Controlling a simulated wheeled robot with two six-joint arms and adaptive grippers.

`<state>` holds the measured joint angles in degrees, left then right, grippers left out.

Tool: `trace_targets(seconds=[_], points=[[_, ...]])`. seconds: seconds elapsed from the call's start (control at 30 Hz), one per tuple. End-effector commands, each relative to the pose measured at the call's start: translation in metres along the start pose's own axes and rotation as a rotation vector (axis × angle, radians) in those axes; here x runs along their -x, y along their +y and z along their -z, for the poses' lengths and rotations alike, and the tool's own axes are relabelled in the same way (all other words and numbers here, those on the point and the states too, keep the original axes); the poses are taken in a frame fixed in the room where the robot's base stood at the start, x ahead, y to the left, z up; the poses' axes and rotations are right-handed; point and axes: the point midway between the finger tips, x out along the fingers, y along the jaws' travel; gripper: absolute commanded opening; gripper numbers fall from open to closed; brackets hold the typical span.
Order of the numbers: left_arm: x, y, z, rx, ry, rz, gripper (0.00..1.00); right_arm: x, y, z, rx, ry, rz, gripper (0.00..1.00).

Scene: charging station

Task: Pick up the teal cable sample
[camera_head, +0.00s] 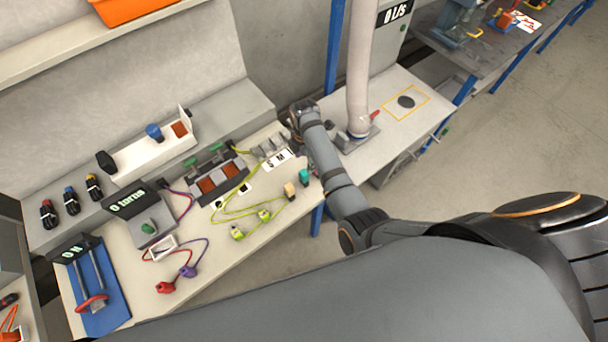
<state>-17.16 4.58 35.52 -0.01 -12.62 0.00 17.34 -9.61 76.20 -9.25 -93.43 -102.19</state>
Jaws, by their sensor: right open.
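The teal cable sample (305,175) is a small teal piece near the front edge of the pale workbench (215,248). A tan sample (289,190) stands just left of it. My right arm reaches across the bench from the right. My right gripper (300,152) is small and dark beneath the wrist, just behind the teal sample in the picture, and appears apart from it. It is open, with its fingers partly hidden by my arm. My left gripper is not in view.
Yellow-green cables (238,213) lie left of the samples. Purple and red plugs (165,287) lie farther left. A pale vertical duct (360,70) rises close right of my forearm.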

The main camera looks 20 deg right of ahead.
Motion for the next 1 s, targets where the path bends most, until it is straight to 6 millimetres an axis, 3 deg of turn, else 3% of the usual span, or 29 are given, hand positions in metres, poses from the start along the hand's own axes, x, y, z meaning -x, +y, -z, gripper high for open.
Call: trace_targets(seconds=[0.17,0.43,0.67,0.77,1.0], points=[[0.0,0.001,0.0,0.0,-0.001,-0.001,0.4,0.0,0.002,0.002,0.039,0.003,0.008,0.55],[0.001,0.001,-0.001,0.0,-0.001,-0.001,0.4,-0.044,0.002,0.002,0.037,0.002,0.008,0.55],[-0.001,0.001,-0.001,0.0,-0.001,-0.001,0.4,-0.053,0.002,0.002,0.035,0.002,0.004,0.55],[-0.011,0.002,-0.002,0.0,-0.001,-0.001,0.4,-0.064,0.001,0.002,0.035,0.003,0.005,0.55],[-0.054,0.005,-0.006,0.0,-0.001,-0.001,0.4,-0.102,-0.001,0.003,0.035,0.002,0.004,0.55]])
